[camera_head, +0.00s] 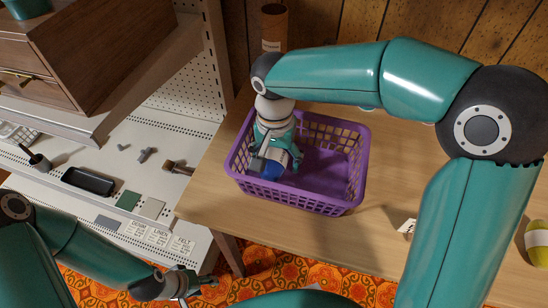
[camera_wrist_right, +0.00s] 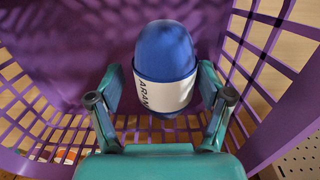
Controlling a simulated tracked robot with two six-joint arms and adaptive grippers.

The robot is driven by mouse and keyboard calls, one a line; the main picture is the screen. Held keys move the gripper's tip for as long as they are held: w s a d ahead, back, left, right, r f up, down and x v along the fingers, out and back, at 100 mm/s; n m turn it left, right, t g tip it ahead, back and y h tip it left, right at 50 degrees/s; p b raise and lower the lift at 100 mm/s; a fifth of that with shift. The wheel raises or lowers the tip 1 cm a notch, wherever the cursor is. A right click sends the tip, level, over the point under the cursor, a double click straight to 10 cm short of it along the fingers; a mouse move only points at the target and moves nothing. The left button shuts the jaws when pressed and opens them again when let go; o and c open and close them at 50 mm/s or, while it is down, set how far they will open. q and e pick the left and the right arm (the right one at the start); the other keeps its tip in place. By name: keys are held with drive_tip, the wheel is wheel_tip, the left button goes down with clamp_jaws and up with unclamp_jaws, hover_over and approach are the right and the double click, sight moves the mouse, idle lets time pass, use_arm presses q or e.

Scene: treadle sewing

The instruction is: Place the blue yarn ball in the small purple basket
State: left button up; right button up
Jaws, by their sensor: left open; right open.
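The purple basket (camera_head: 345,150) stands on the wooden table. The blue yarn ball (camera_head: 271,172), with a white printed band, is inside the basket at its left side and is mostly hidden by my right gripper in the head view. The ball also shows in the right wrist view (camera_wrist_right: 165,52), with the basket's purple wall (camera_wrist_right: 285,110) around it. My right gripper (camera_head: 276,160) reaches down into the basket. Its fingers are open, one on each side of the ball; whether they touch it I cannot tell. My left gripper (camera_head: 182,284) is open and empty at the lower left, away from the basket.
A yellow-green yarn ball (camera_head: 537,242) lies on the table at the right edge, with a small white tag (camera_head: 407,227) nearer the middle. White shelving with a black tray (camera_head: 88,181) and small tools is at left. A brown cylinder (camera_head: 273,27) stands behind the basket.

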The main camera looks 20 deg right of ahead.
sight(275, 154)
wheel_tip(275, 154, up, 11)
drive_tip(key=shift+w+a+r+p, duration=0.1)
drive_tip(key=shift+a+p, duration=0.05)
drive_tip(key=shift+p, duration=1.05)
drive_tip(key=shift+r, duration=0.35)
